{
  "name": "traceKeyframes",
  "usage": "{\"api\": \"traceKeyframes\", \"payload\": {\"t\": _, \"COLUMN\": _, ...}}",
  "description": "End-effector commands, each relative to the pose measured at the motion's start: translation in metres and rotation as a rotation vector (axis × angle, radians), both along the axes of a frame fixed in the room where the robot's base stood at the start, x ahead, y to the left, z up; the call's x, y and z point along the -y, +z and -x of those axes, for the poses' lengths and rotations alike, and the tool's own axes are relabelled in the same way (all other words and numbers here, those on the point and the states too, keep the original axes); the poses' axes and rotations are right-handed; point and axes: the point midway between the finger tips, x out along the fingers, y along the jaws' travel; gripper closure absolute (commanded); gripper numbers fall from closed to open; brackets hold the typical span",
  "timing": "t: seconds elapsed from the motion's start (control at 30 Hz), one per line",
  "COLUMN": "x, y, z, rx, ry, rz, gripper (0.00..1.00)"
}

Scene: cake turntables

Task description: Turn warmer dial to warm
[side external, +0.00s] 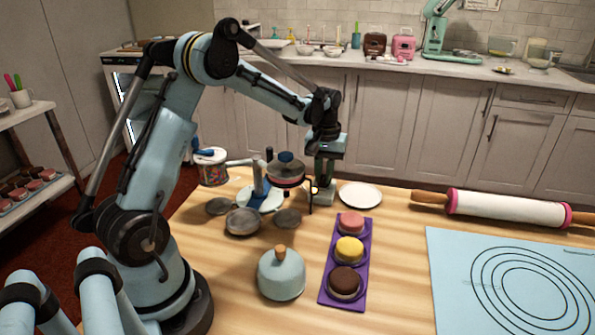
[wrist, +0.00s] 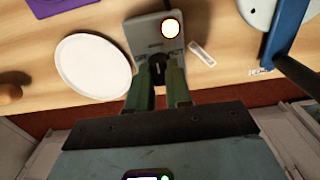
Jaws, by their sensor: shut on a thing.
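The warmer (wrist: 148,30) is a small grey box on the wooden table, with a glowing round spot (wrist: 170,28) on its top. Its dark dial (wrist: 158,60) is on the side nearest my gripper. My gripper (wrist: 161,78) has its two green fingers shut on the dial, one on each side, and they hide part of it. The dial's markings are too small to read. In the side view my gripper (side external: 323,182) reaches down to the warmer (side external: 322,197), which stands between the turntables and the white plate.
A white plate (side external: 360,195) lies right of the warmer. Turntables (side external: 262,198) with a blue post stand to its left. A purple tray (side external: 330,292) of three small cakes, a domed lid (side external: 281,277), a rolling pin (side external: 505,207) and a blue mat (side external: 455,300) are also on the table.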

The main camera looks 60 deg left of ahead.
Motion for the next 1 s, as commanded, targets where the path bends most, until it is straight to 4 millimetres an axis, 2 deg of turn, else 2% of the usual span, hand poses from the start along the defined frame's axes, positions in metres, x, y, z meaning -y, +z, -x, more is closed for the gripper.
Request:
{"api": "traceKeyframes", "payload": {"t": 0.33, "x": 0.0, "y": 0.001, "z": 0.0, "rx": -0.001, "ry": -0.001, "rz": 0.001, "gripper": 1.0}}
{"api": "traceKeyframes", "payload": {"t": 0.37, "x": 0.0, "y": 0.001, "z": 0.0, "rx": -0.001, "ry": -0.001, "rz": 0.001, "gripper": 0.76}}
{"api": "traceKeyframes", "payload": {"t": 0.5, "x": 0.0, "y": 0.001, "z": 0.0, "rx": 0.0, "ry": -0.001, "rz": 0.0, "gripper": 0.55}}
{"api": "traceKeyframes", "payload": {"t": 0.83, "x": 0.0, "y": 0.003, "z": 0.0, "rx": 0.0, "ry": -0.001, "rz": 0.0, "gripper": 0.55}}
{"api": "traceKeyframes", "payload": {"t": 1.0, "x": 0.0, "y": 0.021, "z": 0.0, "rx": 0.0, "ry": -0.001, "rz": 0.0, "gripper": 0.55}}
